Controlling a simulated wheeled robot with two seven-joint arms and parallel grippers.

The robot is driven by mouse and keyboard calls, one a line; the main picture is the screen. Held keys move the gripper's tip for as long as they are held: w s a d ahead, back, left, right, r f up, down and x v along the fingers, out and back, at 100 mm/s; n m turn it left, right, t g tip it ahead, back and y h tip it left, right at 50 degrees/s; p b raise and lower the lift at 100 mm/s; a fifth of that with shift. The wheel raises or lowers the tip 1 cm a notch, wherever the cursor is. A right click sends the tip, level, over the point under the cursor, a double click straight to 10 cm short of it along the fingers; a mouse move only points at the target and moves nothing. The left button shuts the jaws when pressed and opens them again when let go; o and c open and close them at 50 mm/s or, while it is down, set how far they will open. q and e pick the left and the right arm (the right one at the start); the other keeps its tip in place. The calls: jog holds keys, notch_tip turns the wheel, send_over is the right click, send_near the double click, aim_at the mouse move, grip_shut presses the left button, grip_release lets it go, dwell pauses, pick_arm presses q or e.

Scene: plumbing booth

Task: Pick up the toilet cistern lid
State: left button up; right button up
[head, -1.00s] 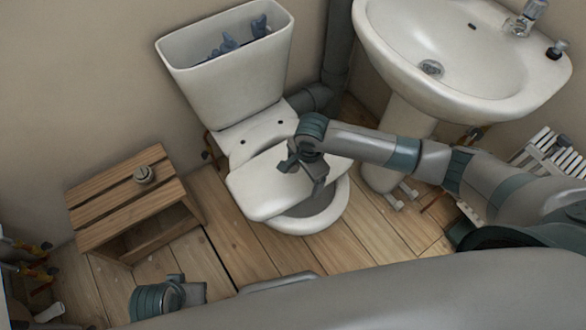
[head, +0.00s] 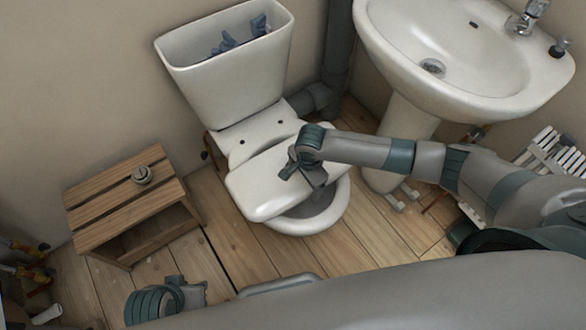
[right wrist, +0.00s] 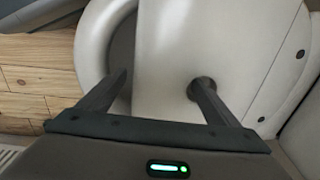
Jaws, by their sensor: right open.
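The cistern lid (head: 255,192) is a white slab lying across the toilet bowl, covering part of its opening. It also shows in the right wrist view (right wrist: 185,55). The toilet cistern (head: 228,85) stands behind with its top open and blue-grey fittings inside. My right gripper (head: 302,178) is open over the lid's right part. In the right wrist view its fingers (right wrist: 158,88) are apart, one over the bowl opening and one over the lid; contact is unclear. My left gripper (head: 188,289) is low at the front left, away from the lid, its jaws unclear.
A wooden slatted stool (head: 130,200) with a small round metal part (head: 142,175) stands left of the toilet. A white basin (head: 470,65) on a pedestal is at the right. A grey pipe (head: 338,60) runs behind the toilet. Bare plank floor (head: 225,235) lies in front.

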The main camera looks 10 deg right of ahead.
jog(key=c, duration=2)
pick_arm(q)
jog(key=shift+w+a, duration=0.1)
pick_arm(e)
jog(key=shift+w+r, duration=0.15)
grip_shut()
pick_arm(q)
jog(key=shift+r, duration=0.1)
pick_arm(e)
jog(key=shift+r, duration=0.15)
